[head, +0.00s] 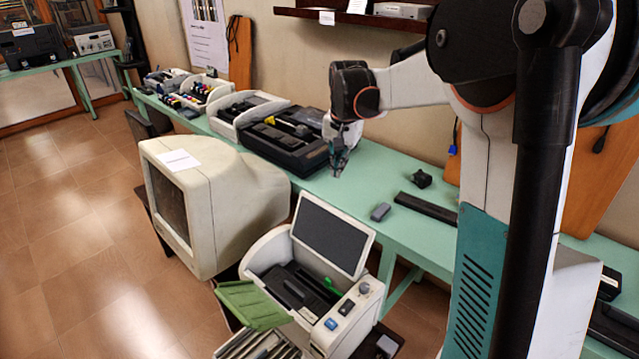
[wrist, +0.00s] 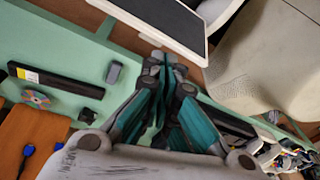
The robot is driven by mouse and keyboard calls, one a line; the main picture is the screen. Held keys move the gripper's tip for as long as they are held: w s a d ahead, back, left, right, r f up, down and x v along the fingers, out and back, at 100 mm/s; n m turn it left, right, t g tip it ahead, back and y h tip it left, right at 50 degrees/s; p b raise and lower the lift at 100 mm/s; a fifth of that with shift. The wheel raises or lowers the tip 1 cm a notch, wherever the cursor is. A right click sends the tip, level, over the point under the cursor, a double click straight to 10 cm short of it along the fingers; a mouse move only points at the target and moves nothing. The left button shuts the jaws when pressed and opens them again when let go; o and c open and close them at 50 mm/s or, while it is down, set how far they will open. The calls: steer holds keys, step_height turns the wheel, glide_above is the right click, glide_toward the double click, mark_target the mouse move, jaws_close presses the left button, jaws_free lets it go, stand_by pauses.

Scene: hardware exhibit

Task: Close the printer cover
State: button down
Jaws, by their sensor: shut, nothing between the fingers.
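A cream printer (head: 330,328) stands low in front of the bench in the head view. Its cover (head: 330,236), a dark panel with a white rim, is raised and tilted, leaving the dark inside with a green part uncovered. The dark panel with a white rim at the top of the wrist view looks like the same cover (wrist: 172,20). My gripper (head: 338,168) is above the green bench, behind the cover and apart from it. The fingers (wrist: 168,62) are shut and empty, pointing toward the cover's edge in the wrist view.
A bulky old monitor (head: 240,195) stands left of the printer. The green bench (head: 375,165) holds a black machine (head: 290,140), a small grey block (head: 380,211) and a black bar (head: 425,208). A green flap (head: 253,305) sticks out at the printer's front. Open floor lies left.

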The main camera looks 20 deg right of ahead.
steer(key=w+d+f+m+g+y+p, duration=0.15)
steer(key=w+d+f+m, duration=0.35)
steer(key=d+f, duration=0.6)
step_height(320, 180, down, 10)
steer(key=n+b, duration=0.1)
steer(key=b, duration=0.1)
steer(key=shift+g+h, duration=0.25)
steer(key=shift+g, duration=0.1)
steer(key=a, duration=0.1)
steer(key=a+r, duration=0.1)
steer(key=a, duration=0.2)
steer(key=shift+s+a+r+b, duration=0.1)
steer(key=shift+s+r+b, duration=0.15)
steer(key=shift+s+b, duration=0.1)
